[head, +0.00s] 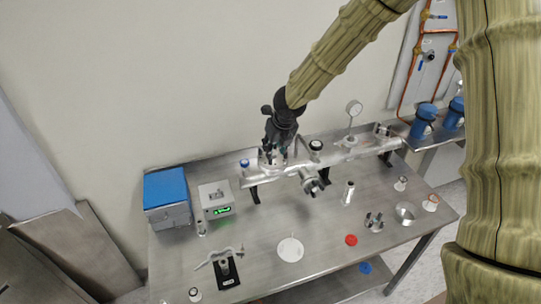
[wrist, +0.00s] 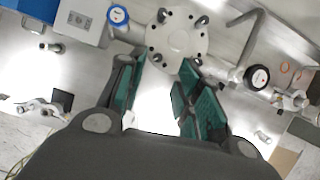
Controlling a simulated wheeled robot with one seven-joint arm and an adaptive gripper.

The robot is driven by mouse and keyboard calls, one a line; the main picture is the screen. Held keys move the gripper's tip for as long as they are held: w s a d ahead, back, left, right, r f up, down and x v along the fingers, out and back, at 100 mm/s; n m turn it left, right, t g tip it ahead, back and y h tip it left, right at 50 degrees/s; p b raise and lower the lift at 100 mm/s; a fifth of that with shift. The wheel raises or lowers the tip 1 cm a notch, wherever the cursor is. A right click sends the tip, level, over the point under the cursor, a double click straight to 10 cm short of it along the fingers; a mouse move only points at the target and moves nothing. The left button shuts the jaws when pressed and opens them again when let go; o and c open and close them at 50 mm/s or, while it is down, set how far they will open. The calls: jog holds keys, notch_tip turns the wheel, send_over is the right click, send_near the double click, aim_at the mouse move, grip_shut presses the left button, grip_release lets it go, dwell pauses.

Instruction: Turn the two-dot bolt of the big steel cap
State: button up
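The big steel cap (wrist: 178,38) is a round pale flange in the upper middle of the wrist view. Dark holes ring it, and several bolts stand on its rim, one at its upper left (wrist: 162,15) and one at its upper right (wrist: 202,20). Their dot marks are too small to read, so I cannot tell which is the two-dot bolt. In the head view my gripper (head: 275,152) is over the left part of the steel pipe and hides most of the cap.
The steel pipe assembly (head: 360,149) runs along the back of the metal table (head: 255,255). A blue-topped box (head: 166,190) and a grey meter (head: 216,198) stand left. A white disc (head: 290,249), red cap (head: 351,240) and small fittings lie in front.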

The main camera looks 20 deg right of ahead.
aim_at(270, 161)
jog(key=shift+p+x, duration=0.3)
jog(key=shift+x, duration=2.9)
jog(key=shift+s+a, duration=0.1)
jog(key=shift+a, duration=0.05)
grip_shut()
